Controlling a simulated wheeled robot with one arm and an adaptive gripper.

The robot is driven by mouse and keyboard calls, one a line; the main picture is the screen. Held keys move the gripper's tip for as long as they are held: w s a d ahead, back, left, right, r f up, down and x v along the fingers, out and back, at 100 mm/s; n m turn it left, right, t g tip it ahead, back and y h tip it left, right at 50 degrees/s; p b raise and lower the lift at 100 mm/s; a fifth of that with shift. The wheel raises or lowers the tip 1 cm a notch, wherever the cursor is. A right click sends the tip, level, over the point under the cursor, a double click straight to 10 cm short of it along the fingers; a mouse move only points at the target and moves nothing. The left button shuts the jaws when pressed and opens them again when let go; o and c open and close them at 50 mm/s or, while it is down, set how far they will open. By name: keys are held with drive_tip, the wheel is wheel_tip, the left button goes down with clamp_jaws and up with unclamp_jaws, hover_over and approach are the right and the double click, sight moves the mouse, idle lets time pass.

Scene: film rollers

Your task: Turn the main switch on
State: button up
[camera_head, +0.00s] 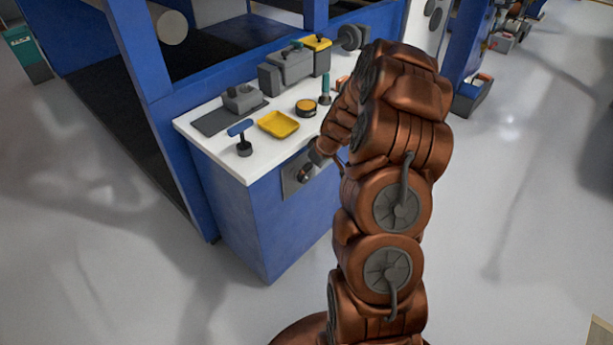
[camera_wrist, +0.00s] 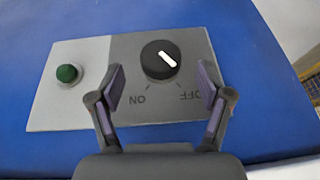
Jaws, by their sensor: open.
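The main switch is a round black knob (camera_wrist: 160,60) with a white pointer line, on a grey plate (camera_wrist: 205,52) on a blue front. In the wrist view the labels are upside down, ON at lower left of the knob and OFF at lower right. The white line slants towards the OFF side. My gripper (camera_wrist: 160,80) is open, its two fingers apart at the left and right of the knob in the picture; I see no contact. In the head view my gripper (camera_head: 317,155) is at the switch plate (camera_head: 290,187), partly hidden by my arm.
A green button (camera_wrist: 67,73) sits left of the knob on a lighter plate. Floor in front of the blue cabinet (camera_head: 270,220) is clear.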

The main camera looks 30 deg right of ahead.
sight(306, 183)
drive_tip(key=shift+x, duration=2.25)
drive_tip(key=c, duration=1.2)
